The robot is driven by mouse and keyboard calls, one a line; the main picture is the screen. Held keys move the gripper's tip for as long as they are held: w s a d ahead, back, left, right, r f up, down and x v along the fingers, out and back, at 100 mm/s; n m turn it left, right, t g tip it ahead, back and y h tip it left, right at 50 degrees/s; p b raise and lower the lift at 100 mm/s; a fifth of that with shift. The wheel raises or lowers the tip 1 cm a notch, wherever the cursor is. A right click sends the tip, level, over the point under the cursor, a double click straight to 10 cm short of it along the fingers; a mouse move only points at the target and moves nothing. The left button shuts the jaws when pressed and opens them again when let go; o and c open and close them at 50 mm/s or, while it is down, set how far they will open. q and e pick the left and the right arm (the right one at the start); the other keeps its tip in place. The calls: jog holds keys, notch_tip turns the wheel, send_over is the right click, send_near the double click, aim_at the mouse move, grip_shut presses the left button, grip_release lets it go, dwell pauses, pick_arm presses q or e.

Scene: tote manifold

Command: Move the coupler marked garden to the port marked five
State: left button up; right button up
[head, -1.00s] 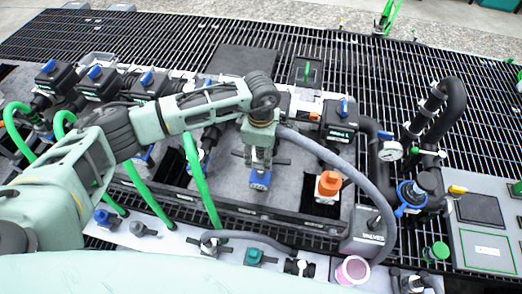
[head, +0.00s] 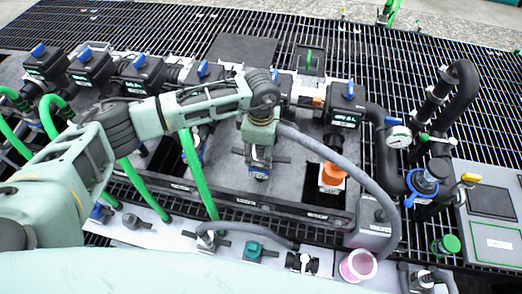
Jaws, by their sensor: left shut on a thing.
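My left gripper (head: 258,164) reaches in from the left and points down over the grey manifold panel. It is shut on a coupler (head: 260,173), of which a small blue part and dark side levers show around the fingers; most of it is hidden. A grey hose (head: 345,165) runs from beside this gripper to the right and down. I cannot read any marking on the coupler. Whether it is seated or held clear of the panel, I cannot tell. Dark valve boxes with blue handles line the back, one at right (head: 343,113); their labels are too small to read. My right gripper is not in view.
An orange-capped fitting (head: 334,173) stands right of the gripper. Green hoses (head: 190,165) rise at left. A teal fitting (head: 253,250) and a pink-rimmed cup (head: 358,265) are at the front. A gauge (head: 398,137) and black pipes (head: 456,100) stand at right.

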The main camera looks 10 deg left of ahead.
pick_arm(q)
jog(key=shift+f, duration=0.1)
jog(key=o, duration=1.5)
jog(key=shift+o, duration=0.2)
notch_tip(320, 180, up, 12)
